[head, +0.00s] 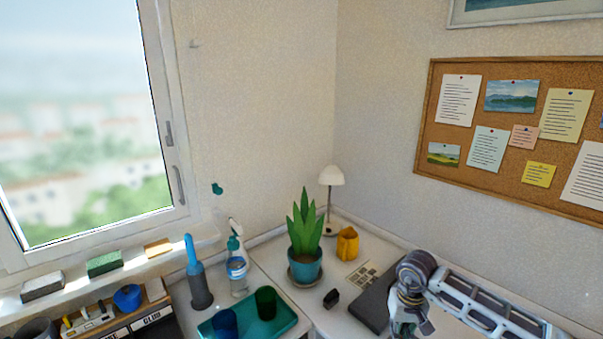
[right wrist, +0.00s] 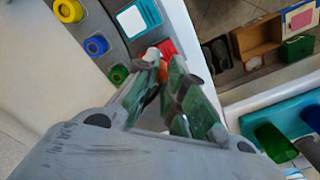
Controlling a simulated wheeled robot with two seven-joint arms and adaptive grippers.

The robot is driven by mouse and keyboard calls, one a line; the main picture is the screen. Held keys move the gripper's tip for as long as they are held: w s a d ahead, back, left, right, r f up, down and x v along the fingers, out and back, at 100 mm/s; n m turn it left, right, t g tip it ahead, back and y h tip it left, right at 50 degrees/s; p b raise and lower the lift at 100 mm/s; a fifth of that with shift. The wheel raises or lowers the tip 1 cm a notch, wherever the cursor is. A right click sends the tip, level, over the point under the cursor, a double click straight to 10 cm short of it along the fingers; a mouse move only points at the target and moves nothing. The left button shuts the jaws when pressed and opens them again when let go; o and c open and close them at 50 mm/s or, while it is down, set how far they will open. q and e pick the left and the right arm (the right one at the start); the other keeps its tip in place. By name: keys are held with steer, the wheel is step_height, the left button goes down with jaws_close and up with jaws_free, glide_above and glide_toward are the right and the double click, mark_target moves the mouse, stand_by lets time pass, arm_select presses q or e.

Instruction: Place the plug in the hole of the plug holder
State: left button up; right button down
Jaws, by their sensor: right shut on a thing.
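My right gripper (right wrist: 165,90) is in the right wrist view, its green-tinted fingers closed around a small orange-and-white thing (right wrist: 155,64), probably the plug. The fingers hide most of it. I cannot tell whether this panel is the plug holder, and no empty hole is clearly visible. In the head view my right arm enters from the right, with the gripper (head: 410,318) low over the desk; its fingertips are unclear. My left gripper is out of view.
A teal tray (head: 290,333) with a blue and a green cup stands left of my right arm. A potted plant (head: 305,240), lamp (head: 331,178), yellow holder (head: 347,244) and small black object (head: 331,299) are on the desk. A spray bottle (head: 237,270) stands at left.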

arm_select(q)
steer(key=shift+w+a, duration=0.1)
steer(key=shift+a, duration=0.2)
arm_select(e)
steer(key=w+a+r, duration=0.2)
steer(key=a+r, duration=0.1)
steer(key=a, duration=0.1)
steer(key=shift+a+r+n, duration=0.25)
steer(key=shift+a+n, duration=0.05)
steer(key=shift+n, duration=0.1)
